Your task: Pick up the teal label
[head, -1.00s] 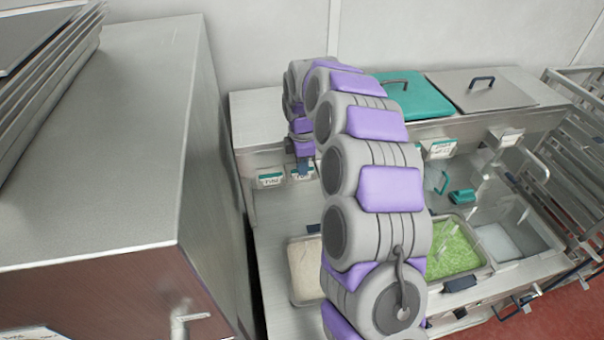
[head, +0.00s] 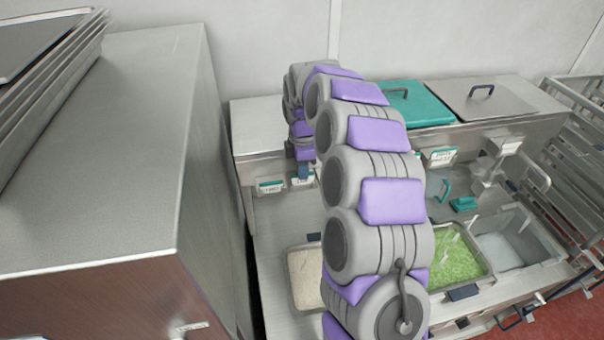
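A small white label with a teal top edge (head: 269,187) sits on the front of the raised back ledge, left of my gripper. A second such label (head: 301,180) is partly hidden behind my gripper. A larger label with a teal edge (head: 439,156) stands farther right, beyond my arm. My gripper (head: 304,171) points down at the ledge front, close to the second label. It is small and dark here, so its fingers and any contact with the label cannot be made out.
A tall steel cabinet (head: 110,150) fills the left. A teal lid (head: 415,103) and a steel lid (head: 490,100) lie on the ledge. Pans with pale contents (head: 306,280) and green contents (head: 458,262) are on the lower counter. A wire rack stands at right.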

